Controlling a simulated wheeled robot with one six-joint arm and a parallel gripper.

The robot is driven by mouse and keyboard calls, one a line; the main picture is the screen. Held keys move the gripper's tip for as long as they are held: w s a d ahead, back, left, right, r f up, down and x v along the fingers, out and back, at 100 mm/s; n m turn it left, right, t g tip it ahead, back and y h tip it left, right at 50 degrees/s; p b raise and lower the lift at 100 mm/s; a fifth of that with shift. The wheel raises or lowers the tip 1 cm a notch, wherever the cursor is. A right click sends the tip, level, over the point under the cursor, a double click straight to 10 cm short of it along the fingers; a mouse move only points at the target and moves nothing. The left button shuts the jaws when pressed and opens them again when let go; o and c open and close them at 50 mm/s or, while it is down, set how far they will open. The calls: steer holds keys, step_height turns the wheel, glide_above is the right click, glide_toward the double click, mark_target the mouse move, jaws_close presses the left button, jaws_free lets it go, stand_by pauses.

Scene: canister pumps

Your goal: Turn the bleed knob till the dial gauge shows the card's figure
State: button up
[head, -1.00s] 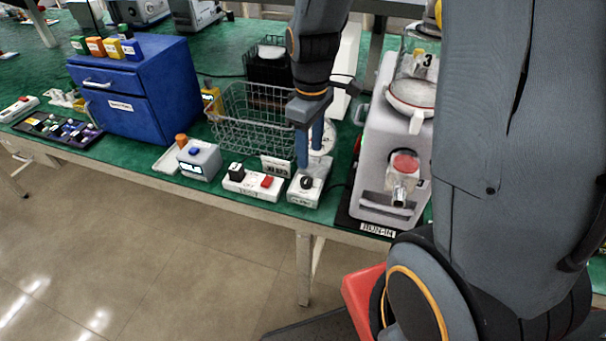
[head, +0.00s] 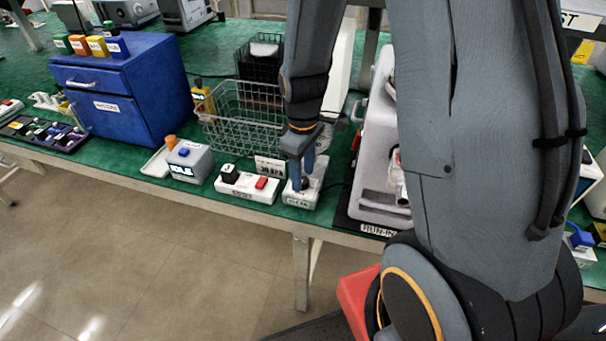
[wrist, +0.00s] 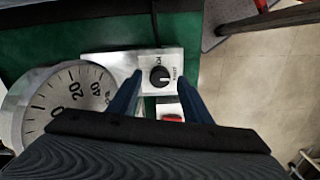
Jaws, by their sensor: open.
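The black bleed knob (wrist: 160,76) with a white pointer mark sits on a white box (head: 300,199). My gripper (head: 297,183) points down over this box, with its blue fingers open. In the wrist view the fingertips (wrist: 160,80) lie on either side of the knob with gaps; whether they reach its height I cannot tell. The round dial gauge (wrist: 68,92) is left of the knob in the wrist view, partly cut off and covered by my gripper. Its 20 and 40 marks show, but no needle reading is clear. The card (head: 269,166) stands behind the boxes; its figure is too small to read surely.
A white switch box (head: 246,187) with black and red buttons stands close left of the knob box. The pump (head: 377,165) is close on the right. A wire basket (head: 240,120) stands behind. A grey display box (head: 190,161) and blue drawers (head: 125,90) are further left.

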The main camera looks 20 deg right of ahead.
steer(key=shift+f, duration=0.65)
steer(key=c, duration=1.1)
steer(key=shift+o, duration=0.2)
